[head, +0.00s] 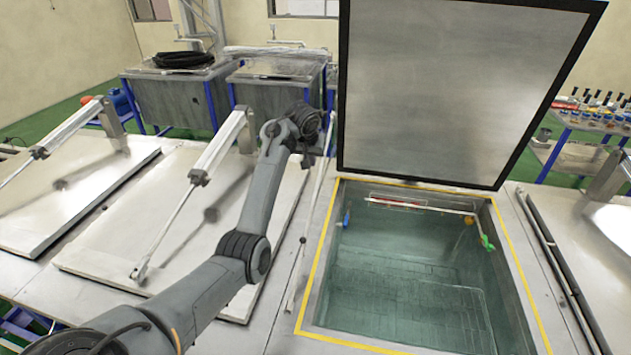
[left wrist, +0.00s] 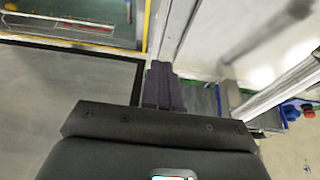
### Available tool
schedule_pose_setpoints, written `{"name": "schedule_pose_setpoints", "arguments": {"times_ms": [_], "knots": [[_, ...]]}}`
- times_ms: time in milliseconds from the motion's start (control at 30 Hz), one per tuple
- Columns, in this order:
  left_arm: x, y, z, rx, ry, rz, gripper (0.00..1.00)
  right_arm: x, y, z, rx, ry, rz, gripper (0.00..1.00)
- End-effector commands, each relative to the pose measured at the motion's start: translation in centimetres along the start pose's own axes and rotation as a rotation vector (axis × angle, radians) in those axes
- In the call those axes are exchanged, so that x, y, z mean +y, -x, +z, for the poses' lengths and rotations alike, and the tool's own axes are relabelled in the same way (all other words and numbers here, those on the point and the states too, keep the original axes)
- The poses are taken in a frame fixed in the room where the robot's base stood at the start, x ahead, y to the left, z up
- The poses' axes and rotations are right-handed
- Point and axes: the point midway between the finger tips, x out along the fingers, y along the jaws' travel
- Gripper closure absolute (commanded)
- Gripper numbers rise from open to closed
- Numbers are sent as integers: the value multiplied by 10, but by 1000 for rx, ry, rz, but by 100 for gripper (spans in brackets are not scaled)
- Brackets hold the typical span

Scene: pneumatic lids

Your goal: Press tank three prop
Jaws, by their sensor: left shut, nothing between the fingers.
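An open tank (head: 410,275) of greenish water has its metal lid (head: 460,85) standing upright behind it. A thin metal rod (head: 309,225) runs along the tank's left side toward the lid's lower left corner. My left gripper (head: 327,135) is beside the lid's left edge, small and partly hidden by my wrist. In the left wrist view its dark fingers (left wrist: 162,75) are together with nothing between them, close to the lid's dark edge. Whether they touch the lid or rod I cannot tell. No label shows which tank is three. My right gripper is not in view.
Closed lids (head: 150,235) with slanted struts (head: 215,145) lie to the left, under and beside my arm. Another lid (head: 612,230) and strut lie right. Grey tubs (head: 170,95) stand behind. A table of bottles (head: 590,118) is at far right.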

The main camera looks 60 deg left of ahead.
Motion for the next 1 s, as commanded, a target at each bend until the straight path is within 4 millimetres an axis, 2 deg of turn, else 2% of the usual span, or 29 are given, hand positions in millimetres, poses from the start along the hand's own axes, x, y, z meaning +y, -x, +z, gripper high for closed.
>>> {"name": "schedule_pose_setpoints", "arguments": {"times_ms": [133, 267, 700, 1000], "knots": [[0, -7, 0, -2, -1, -2, 100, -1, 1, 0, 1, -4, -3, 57], [-1, -22, 1, -3, -1, -3, 100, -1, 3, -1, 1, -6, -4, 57], [-1, -102, 1, -4, 0, -3, 100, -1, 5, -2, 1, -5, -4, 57], [0, -132, 2, -2, 0, 0, 100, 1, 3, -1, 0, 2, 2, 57]]}}
